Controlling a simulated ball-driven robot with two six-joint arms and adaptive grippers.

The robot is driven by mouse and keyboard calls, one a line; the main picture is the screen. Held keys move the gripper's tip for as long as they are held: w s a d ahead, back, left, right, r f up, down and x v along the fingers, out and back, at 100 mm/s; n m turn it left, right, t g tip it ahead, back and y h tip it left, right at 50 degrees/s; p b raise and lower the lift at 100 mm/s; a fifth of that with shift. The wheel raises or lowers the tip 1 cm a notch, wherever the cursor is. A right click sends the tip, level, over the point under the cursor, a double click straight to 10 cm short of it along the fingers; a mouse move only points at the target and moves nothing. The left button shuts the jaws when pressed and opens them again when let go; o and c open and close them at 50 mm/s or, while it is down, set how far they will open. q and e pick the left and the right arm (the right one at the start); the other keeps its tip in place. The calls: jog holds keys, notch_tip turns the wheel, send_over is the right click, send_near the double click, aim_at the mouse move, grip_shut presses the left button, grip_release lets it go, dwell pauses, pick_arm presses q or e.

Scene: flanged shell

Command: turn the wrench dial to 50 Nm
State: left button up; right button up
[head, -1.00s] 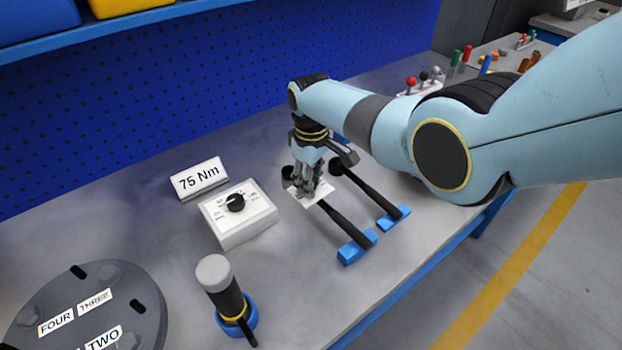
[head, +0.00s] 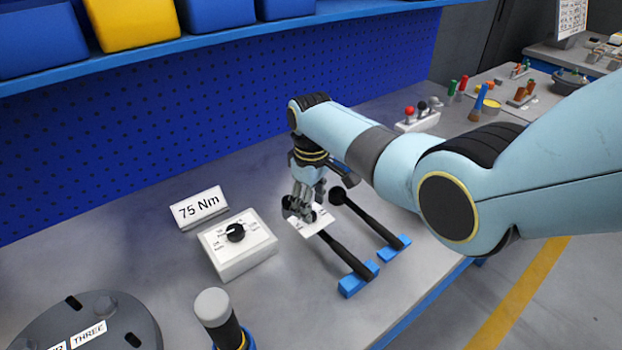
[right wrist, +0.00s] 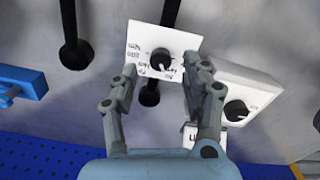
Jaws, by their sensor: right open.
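A white dial plate (head: 318,221) with a black knob lies at the head end of a black wrench (head: 343,254). In the right wrist view the dial plate (right wrist: 140,40) shows its black knob (right wrist: 160,62) and small scale marks I cannot read surely. My right gripper (head: 308,208) is open over the dial, pointing down. In the right wrist view its fingertips (right wrist: 161,70) are on either side of the knob, with gaps, holding nothing. A sign (head: 200,208) reads 75 Nm. My left gripper is out of view.
A white box (head: 238,245) with its own black knob (head: 235,232) stands left of the wrench. A second black wrench (head: 370,213) lies to the right. A grey-capped tool (head: 213,305) and a round flange (head: 90,325) are nearer. The blue pegboard (head: 200,110) is behind.

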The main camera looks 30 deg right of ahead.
notch_tip(320, 180, up, 10)
jog(key=shift+f, duration=0.25)
jog(key=shift+s, duration=0.15)
dwell(0.3)
